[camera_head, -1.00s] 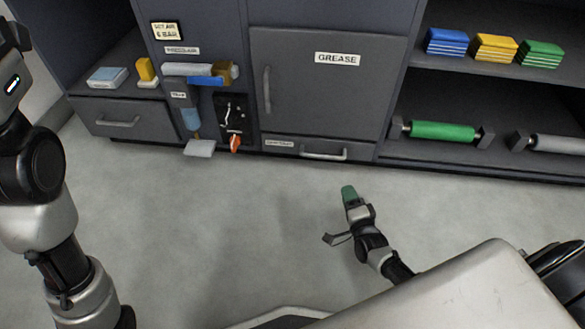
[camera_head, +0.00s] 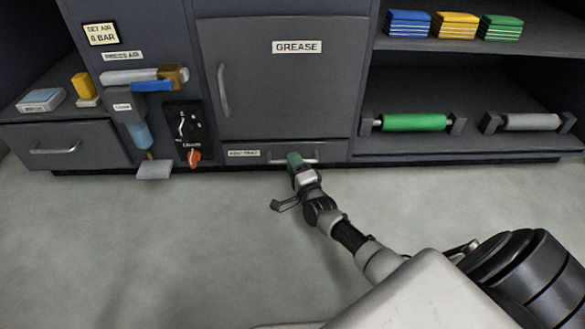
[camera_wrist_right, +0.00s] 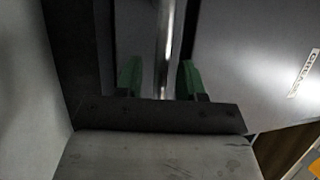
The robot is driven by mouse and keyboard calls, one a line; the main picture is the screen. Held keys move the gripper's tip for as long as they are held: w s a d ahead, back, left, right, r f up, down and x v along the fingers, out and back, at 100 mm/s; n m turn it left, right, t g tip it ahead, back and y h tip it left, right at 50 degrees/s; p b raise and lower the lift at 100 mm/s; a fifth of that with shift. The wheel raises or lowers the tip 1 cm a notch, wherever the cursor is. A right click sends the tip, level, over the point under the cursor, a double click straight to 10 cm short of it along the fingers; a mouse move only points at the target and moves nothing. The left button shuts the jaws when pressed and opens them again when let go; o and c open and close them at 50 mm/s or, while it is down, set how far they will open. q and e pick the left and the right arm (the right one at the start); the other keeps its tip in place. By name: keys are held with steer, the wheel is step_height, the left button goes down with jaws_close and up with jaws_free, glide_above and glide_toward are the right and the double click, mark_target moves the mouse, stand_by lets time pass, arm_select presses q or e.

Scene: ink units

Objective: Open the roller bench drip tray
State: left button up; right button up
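The drip tray is a shallow grey drawer front (camera_head: 336,150) with a small label (camera_head: 243,153), low in the bench under the GREASE door. It looks closed, flush with the bench. Its silver bar handle (camera_head: 312,161) is partly hidden by my right gripper (camera_head: 295,160). In the right wrist view the handle bar (camera_wrist_right: 164,45) runs between the two green fingers of my right gripper (camera_wrist_right: 159,78). The fingers are open, with a visible gap on each side of the bar. My left gripper is not in view.
The GREASE door (camera_head: 270,90) above is closed. To the left are a dark panel with an orange knob (camera_head: 194,157) and a grey pedal-like plate (camera_head: 154,169) jutting out. Rollers sit on the right shelf. The floor (camera_head: 180,240) in front is clear.

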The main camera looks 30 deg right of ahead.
steer(key=shift+w+d+r, duration=0.1)
steer(key=shift+w, duration=0.4)
steer(key=shift+c, duration=0.2)
jaws_close()
